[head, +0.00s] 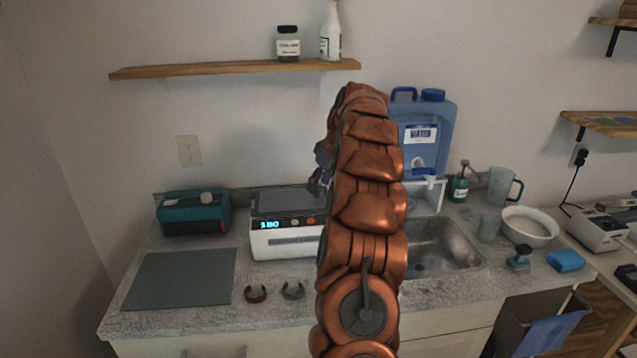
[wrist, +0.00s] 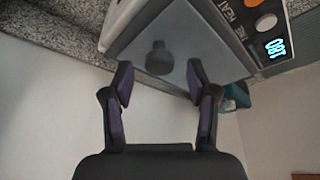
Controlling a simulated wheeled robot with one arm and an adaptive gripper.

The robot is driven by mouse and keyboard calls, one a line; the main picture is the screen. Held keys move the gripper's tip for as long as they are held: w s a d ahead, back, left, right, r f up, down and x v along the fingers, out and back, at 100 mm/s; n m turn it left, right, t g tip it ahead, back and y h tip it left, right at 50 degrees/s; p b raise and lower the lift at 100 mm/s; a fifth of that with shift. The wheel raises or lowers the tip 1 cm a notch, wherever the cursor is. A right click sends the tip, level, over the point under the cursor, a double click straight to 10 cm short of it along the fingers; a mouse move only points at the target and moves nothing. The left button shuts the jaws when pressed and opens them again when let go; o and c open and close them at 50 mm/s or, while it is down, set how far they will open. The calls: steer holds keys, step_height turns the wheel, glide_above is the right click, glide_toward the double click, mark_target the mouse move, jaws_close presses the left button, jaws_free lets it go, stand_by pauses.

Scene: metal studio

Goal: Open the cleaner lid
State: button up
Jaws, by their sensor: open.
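The cleaner (head: 265,243) is a white box with a lit blue display, standing on the counter left of the sink. Its flat grey lid (head: 280,202) looks shut; the right part of the cleaner is hidden behind my arm. In the wrist view the lid (wrist: 190,35) is closer, with a dark round knob (wrist: 160,58) on it. My gripper (wrist: 160,82) is open and empty, with its fingertips on either side of the knob's line but short of the knob. In the head view only a bit of my gripper (head: 319,170) shows beside the arm.
A teal box (head: 194,214) and a grey mat (head: 180,280) lie left of the cleaner. Two small cuffs (head: 256,294) lie in front. A blue water jug (head: 425,135) and the sink (head: 440,248) are right. A wooden shelf (head: 200,70) hangs above.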

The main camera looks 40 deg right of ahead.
steer(key=shift+w+f, duration=0.25)
steer(key=shift+f, duration=0.35)
jaws_close()
stand_by(0.4)
